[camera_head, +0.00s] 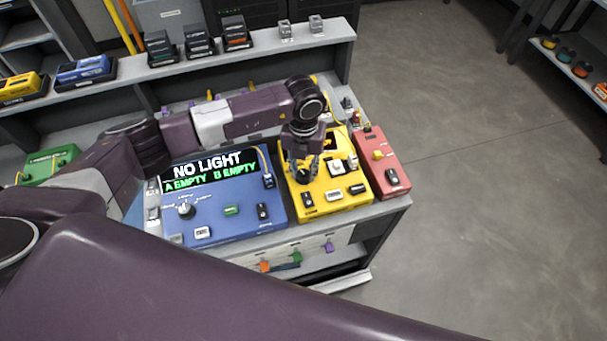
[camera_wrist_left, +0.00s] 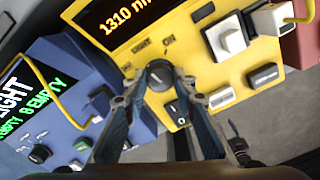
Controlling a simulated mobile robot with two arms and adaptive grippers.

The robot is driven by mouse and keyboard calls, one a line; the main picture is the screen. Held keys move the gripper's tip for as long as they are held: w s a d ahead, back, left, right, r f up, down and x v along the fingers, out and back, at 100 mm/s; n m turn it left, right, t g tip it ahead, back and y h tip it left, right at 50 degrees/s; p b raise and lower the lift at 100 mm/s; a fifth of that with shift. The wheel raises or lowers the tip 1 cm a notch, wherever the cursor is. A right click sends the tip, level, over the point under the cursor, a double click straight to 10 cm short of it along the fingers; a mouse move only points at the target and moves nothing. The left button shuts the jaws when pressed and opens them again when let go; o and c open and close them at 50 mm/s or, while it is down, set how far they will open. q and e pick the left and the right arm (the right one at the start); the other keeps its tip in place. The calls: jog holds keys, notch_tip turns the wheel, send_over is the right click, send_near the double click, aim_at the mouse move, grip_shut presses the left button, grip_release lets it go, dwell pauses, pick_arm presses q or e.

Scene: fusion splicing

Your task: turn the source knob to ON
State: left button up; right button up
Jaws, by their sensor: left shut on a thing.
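The yellow source box (camera_head: 322,205) stands on the bench between a blue unit and a red one. In the left wrist view its display (camera_wrist_left: 118,20) reads 1310 nm, and an ON label is printed above the dark round source knob (camera_wrist_left: 160,75). My left gripper (camera_head: 303,172) reaches down over the box from above. In the left wrist view, the fingers of my left gripper (camera_wrist_left: 162,84) are closed around the knob from both sides. The fingers partly hide the knob, and I cannot tell exactly which mark it points to. My right gripper is not in view.
The blue unit (camera_head: 240,222) shows NO LIGHT, A EMPTY, B EMPTY. The red unit (camera_head: 384,170) stands close on the right. A white block (camera_wrist_left: 226,38) and switches sit near the knob. A shelf (camera_head: 185,65) with small devices runs behind. Floor at right is clear.

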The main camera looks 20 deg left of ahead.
aim_at(304, 173)
pick_arm(q)
jog(key=m+b, duration=0.9)
jog(key=b, duration=0.1)
jog(key=shift+f, duration=0.2)
jog(key=shift+r+m+b, duration=0.2)
jog(key=shift+m+b, duration=1.4)
jog(key=shift+b, duration=0.05)
jog(key=o, duration=1.2)
jog(key=shift+c, duration=0.2)
notch_tip(304, 173, up, 12)
